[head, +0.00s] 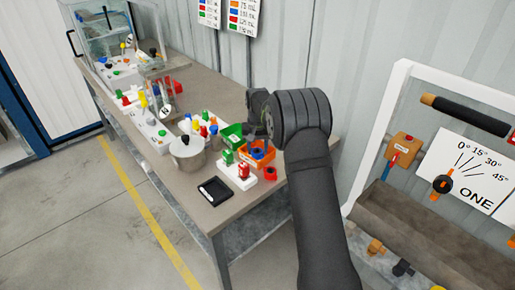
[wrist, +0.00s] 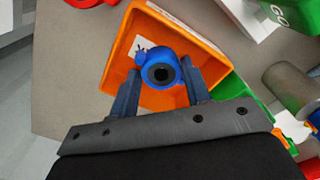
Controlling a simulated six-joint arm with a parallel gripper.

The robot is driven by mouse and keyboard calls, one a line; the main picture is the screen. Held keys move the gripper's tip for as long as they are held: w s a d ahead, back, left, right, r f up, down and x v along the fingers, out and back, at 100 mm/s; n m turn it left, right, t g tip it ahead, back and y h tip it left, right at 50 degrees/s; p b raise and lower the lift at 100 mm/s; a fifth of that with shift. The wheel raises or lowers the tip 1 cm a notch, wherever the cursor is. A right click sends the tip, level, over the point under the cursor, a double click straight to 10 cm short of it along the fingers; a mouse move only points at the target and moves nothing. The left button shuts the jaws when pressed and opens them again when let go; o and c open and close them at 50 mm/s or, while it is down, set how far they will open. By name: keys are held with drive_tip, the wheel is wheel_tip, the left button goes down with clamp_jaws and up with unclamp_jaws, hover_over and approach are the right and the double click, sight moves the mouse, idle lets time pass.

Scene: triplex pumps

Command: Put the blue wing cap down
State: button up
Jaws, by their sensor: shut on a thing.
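The blue wing cap (wrist: 161,68) is between the two fingers of my gripper (wrist: 160,84) in the wrist view, with its round dark opening facing the camera. The gripper is shut on it. Cap and fingertips are over an orange bin (wrist: 118,56), inside its outline. Whether the cap touches the bin floor cannot be told. In the head view, the orange bin (head: 266,158) is near the right edge of the bench, under my gripper, and the cap is not clearly seen.
A green bin (head: 233,132) stands beside the orange bin. Red parts (head: 270,173) and a white block with green and red pieces (head: 236,176) are close by. A metal pot (head: 187,155) and a black tray (head: 215,191) are further left. A slanted rack (head: 420,230) stands right.

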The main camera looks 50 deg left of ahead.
drive_tip(key=shift+f, duration=0.1)
drive_tip(key=o, duration=1)
wheel_tip(320, 180, up, 12)
wheel_tip(320, 180, down, 12)
drive_tip(key=shift+r, duration=0.1)
wheel_tip(320, 180, up, 2)
drive_tip(key=shift+r, duration=0.9)
